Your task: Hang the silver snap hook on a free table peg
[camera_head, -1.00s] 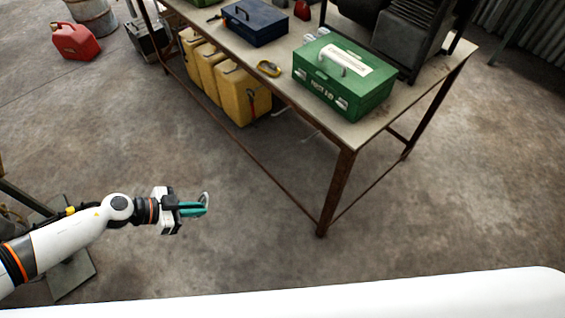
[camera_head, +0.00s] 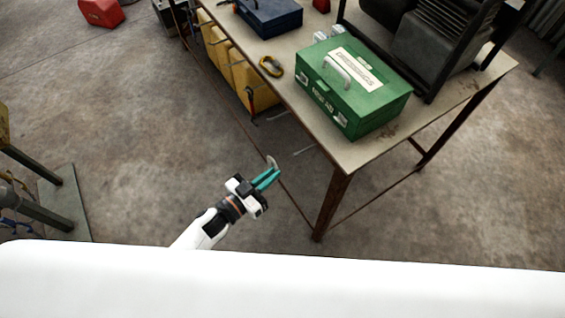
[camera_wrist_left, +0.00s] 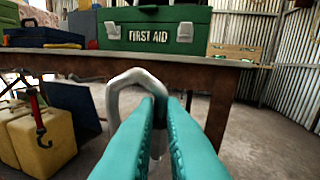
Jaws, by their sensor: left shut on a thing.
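The silver snap hook (camera_head: 272,162) is held at the tips of my left gripper (camera_head: 266,178), whose teal fingers are shut on it. In the left wrist view the snap hook (camera_wrist_left: 130,79) stands up between the fingers, its bent upper end in front of the table edge. The fingers hide its lower part. The gripper is in front of the table (camera_head: 345,157) and apart from it. A red and black hook (camera_wrist_left: 38,115) hangs below the table edge at the left. Thin pale rods (camera_head: 303,151) show near the table's edge; I cannot tell whether they are pegs. My right gripper is not in view.
A green first aid box (camera_head: 365,105), a yellow looped item (camera_head: 270,66) and a blue toolbox (camera_head: 268,17) stand on the table. Yellow canisters (camera_head: 228,62) are under it. A rusty table leg (camera_head: 329,207) stands right of my gripper. The floor in front is clear.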

